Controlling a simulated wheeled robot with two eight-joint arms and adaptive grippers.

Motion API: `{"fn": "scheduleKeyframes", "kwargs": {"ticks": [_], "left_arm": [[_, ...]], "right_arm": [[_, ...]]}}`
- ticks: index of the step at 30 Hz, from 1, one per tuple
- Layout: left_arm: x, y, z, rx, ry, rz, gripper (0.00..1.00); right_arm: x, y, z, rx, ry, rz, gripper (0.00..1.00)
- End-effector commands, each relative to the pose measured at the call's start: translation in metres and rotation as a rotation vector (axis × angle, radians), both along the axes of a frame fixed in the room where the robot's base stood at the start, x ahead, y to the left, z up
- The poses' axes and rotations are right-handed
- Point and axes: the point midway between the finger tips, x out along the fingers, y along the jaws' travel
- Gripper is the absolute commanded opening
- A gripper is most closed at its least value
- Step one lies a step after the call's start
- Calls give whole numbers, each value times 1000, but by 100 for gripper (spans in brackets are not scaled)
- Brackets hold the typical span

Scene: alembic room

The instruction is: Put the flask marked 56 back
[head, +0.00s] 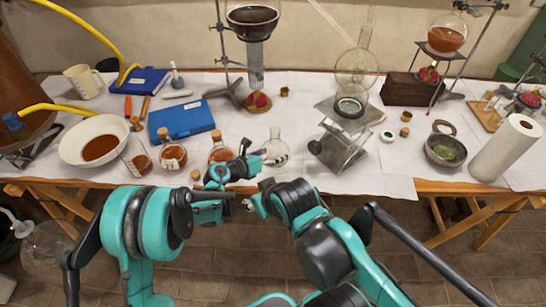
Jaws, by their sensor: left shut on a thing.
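A clear round flask (275,152) with a narrow neck is near the front edge of the table, at the middle of the head view. My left gripper (262,157) is shut on its left side. No number can be read on the flask, and whether its base touches the table is unclear. An orange-brown flask (218,155) stands just left and behind, partly hidden by my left gripper. My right gripper (250,204) is small and partly hidden in front of the table edge; its fingers cannot be made out.
Corked jars (173,157), a white bowl (95,141) and a blue book (181,119) are on the left. A lab jack (340,150) bearing a large flask (356,70) stands right. A mortar (446,150) and paper roll (505,148) are farther right. White cloth (385,176) is bare in front.

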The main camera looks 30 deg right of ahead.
Motion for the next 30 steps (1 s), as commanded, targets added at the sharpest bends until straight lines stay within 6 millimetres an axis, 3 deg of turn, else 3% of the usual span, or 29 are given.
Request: {"fn": "scheduleKeyframes", "kwargs": {"ticks": [1,4,16,17,18,30], "left_arm": [[-1,0,-13,0,0,-2,36],[-3,1,-27,0,0,-5,36],[-4,1,-30,0,0,-6,36],[-4,1,-29,0,0,-5,95],[-4,1,-29,0,0,-5,100],[-4,1,-25,0,0,-5,100]], "right_arm": [[0,0,-9,0,0,0,46],[0,0,-17,0,0,0,46],[0,0,-14,0,0,0,46],[0,0,-14,0,0,0,46],[0,0,-14,0,0,0,46],[0,0,-14,0,0,0,46]]}}
